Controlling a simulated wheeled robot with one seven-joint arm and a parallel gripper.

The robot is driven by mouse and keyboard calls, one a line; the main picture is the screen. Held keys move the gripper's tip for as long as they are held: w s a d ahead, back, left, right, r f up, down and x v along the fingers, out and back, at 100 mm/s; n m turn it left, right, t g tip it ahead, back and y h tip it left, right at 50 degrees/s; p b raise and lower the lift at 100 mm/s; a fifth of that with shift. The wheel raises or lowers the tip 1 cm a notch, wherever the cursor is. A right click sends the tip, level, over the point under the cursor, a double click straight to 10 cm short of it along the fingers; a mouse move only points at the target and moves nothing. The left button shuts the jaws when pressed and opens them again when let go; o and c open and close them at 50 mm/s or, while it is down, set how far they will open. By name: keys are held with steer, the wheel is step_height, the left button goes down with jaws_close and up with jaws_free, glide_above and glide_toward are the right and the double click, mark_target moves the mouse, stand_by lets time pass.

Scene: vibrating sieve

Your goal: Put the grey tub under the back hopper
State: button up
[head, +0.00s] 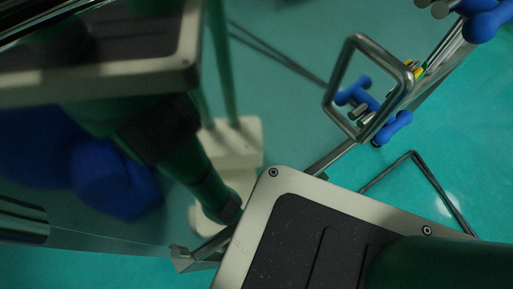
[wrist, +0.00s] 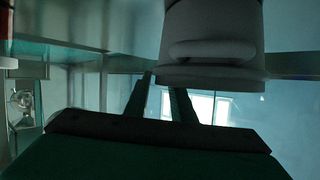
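A large grey rounded body (wrist: 211,45) with a thick rolled band fills the upper middle of the wrist view. It is cut off at the top, and I cannot tell whether it is the grey tub or a hopper outlet. My gripper (wrist: 162,82) shows in the wrist view with its two dark fingers spread apart and a bright gap between them. The fingertips reach up to the lower edge of the grey body, and the right one is partly hidden by it. I see no hold on anything. I cannot make out the tub or the back hopper in the head view.
In the head view, a bent metal loop (head: 334,91) and blue-handled fittings (head: 364,95) stand at the upper right. A pale block (head: 231,148) lies lower down behind dark green parts. Teal floor (head: 455,120) is open at the right. Metal frame bars cross the wrist view's background.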

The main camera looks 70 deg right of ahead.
steer(key=shift+r, duration=0.1)
steer(key=v, duration=1.2)
steer(key=shift+w, duration=0.1)
stand_by(0.6)
